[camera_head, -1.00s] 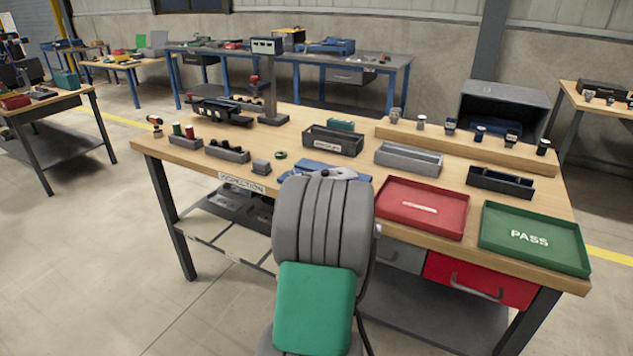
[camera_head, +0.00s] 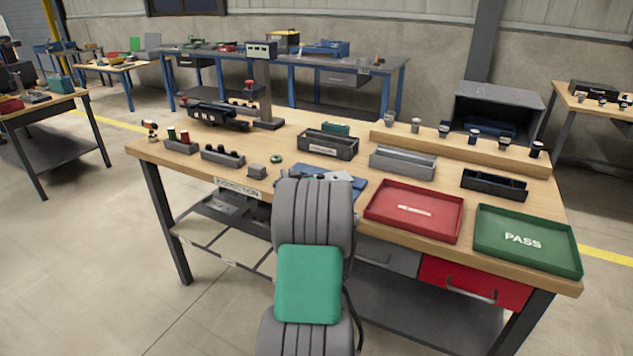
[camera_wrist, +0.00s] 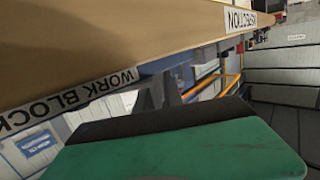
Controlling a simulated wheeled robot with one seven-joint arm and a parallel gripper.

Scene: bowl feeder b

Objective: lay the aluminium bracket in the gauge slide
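I cannot make out the aluminium bracket for certain. A small pale grey piece (camera_head: 341,176) shows at the blue mat (camera_head: 358,187) just beyond my arm in the head view; it may be the bracket or part of my gripper. A long dark fixture (camera_head: 217,115), which looks like the gauge slide, stands at the back left of the bench beside a post with a display (camera_head: 261,50). My gripper is mostly hidden behind my arm in the head view. In the wrist view, dark finger-like shapes (camera_wrist: 168,92) show beyond the green cover; their opening is unclear.
The bench (camera_head: 290,185) holds a red tray (camera_head: 413,229) and a green PASS tray (camera_head: 525,262) at the right. Dark (camera_head: 327,153) and grey (camera_head: 402,173) bins stand behind the mat. A small grey block (camera_head: 257,171) and a dark holder (camera_head: 222,164) stand left.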

